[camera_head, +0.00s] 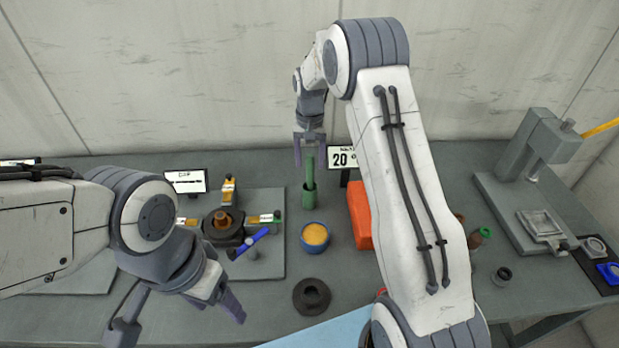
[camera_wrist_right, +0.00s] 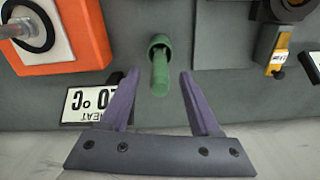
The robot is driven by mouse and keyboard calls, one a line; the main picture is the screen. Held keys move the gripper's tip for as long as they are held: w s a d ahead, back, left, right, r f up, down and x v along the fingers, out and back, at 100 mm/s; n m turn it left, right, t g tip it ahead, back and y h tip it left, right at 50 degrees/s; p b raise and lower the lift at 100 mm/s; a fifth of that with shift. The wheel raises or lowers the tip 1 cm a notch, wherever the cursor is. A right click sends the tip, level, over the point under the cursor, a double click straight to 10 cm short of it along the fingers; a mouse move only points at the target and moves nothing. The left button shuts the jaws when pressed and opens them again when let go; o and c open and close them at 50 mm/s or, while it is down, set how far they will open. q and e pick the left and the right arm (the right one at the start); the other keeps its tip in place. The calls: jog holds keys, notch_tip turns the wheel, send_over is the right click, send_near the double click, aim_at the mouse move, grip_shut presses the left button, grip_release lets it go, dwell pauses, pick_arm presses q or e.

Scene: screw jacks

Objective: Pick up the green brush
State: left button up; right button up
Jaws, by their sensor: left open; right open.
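The green brush (camera_head: 309,161) stands upright in a green holder (camera_head: 309,197) at the back middle of the table. In the right wrist view, the brush handle (camera_wrist_right: 160,75) points toward my right gripper (camera_wrist_right: 159,88), with its end between the two purple fingertips. A gap shows on each side, so the fingers do not grip it. In the head view, my right gripper (camera_head: 310,148) is open, pointing down over the brush top. My left gripper (camera_head: 221,303) is open and empty over the front left of the table, away from the brush.
A blue-rimmed bowl of yellow material (camera_head: 315,236) and a dark ring (camera_head: 311,297) stand in front of the holder. An orange box (camera_head: 360,215) is to its right, and a display reading 20 (camera_head: 342,158) is behind. A fixture plate (camera_head: 268,262) lies left.

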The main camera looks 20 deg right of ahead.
aim_at(310, 171)
notch_tip(310, 171, down, 4)
jog(key=shift+r+p, duration=0.15)
jog(key=shift+p, duration=0.8)
jog(key=shift+f, duration=0.4)
grip_shut()
